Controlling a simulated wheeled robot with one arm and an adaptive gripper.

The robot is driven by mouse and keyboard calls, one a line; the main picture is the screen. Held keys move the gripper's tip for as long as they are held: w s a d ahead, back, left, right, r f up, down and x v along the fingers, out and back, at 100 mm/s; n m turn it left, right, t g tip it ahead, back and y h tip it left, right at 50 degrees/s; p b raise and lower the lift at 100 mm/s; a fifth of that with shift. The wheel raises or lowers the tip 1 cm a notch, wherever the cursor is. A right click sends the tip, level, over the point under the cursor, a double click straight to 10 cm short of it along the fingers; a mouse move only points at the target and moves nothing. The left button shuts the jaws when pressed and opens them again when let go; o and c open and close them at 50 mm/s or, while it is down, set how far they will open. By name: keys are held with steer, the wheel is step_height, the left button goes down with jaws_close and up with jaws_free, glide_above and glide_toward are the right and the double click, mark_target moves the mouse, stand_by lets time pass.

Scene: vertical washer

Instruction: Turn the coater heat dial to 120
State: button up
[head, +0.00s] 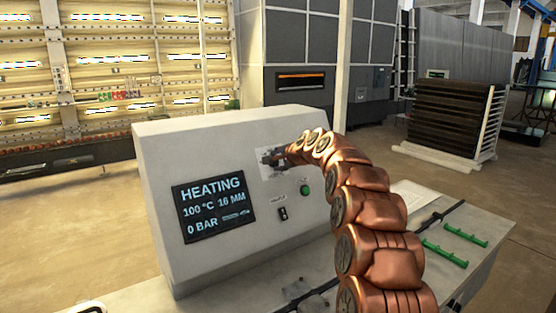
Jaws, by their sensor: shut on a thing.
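A pale grey control box (155,160) stands on a bench in front of me. Its black screen (214,206) reads HEATING, 100 °C, 16 MM and 0 BAR. My copper-coloured arm reaches in from the lower right, and my gripper (272,159) is at the light dial plate (266,174) on the upper right of the box's front. The gripper is shut on the dial there. The dial itself and its marks are hidden behind the gripper and too small to read.
A green button (305,189) and a black switch (283,213) sit below the dial plate. Green pieces (444,252) lie on the bench to the right. A rack of dark panels (452,118) stands behind at the right, with open floor between.

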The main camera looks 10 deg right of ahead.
stand_by(0.4)
steer(key=o, duration=1.1)
steer(key=shift+o, duration=0.2)
steer(key=shift+s, duration=0.15)
steer(key=v, duration=1.1)
steer(key=shift+s+r, duration=0.25)
steer(key=shift+s, duration=0.05)
steer(key=shift+d, duration=0.1)
